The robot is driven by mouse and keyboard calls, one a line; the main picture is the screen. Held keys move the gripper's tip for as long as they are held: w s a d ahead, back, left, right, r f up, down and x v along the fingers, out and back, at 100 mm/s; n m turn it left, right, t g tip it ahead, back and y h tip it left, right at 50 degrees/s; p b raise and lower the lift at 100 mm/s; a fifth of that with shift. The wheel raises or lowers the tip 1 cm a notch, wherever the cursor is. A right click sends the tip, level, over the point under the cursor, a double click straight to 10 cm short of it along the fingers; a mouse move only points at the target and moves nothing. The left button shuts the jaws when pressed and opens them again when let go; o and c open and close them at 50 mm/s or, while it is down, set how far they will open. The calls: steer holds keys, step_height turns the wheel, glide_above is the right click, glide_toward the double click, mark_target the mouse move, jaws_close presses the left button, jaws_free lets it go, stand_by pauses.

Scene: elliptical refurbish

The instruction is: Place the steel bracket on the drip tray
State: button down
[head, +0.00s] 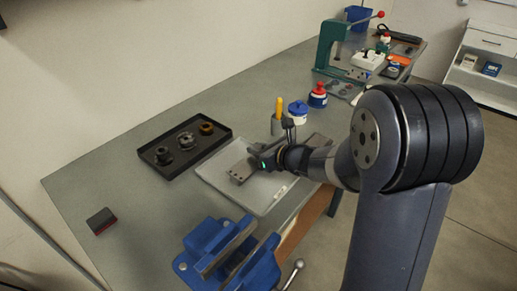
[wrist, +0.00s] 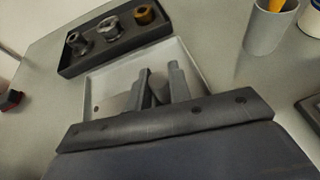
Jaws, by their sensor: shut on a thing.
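The steel bracket (head: 240,173) is a dark grey metal piece with small holes. The drip tray (head: 257,196) is a shallow light grey tray near the bench's front edge. The bracket is over it in the head view, and I cannot tell if they touch.
A black tray (head: 201,160) with three round parts sits left of the drip tray. A blue vise (head: 215,243) stands at the front edge. A grey cup (head: 276,127), a blue-lidded jar (head: 298,112) and a red-topped bottle (head: 318,96) stand beyond. A black-and-red block (head: 101,221) lies at left.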

steer(key=shift+f, duration=0.1)
steer(key=c, duration=1.3)
jaws_free()
steer(key=shift+s+d+r, duration=0.15)
steer(key=shift+d+r, duration=0.05)
steer(key=shift+r, duration=0.1)
steer(key=v, duration=1.1)
steer(key=shift+s+p, duration=0.2)
steer(key=shift+p, duration=0.25)
steer(key=shift+d+r, duration=0.1)
steer(key=shift+d, duration=0.05)
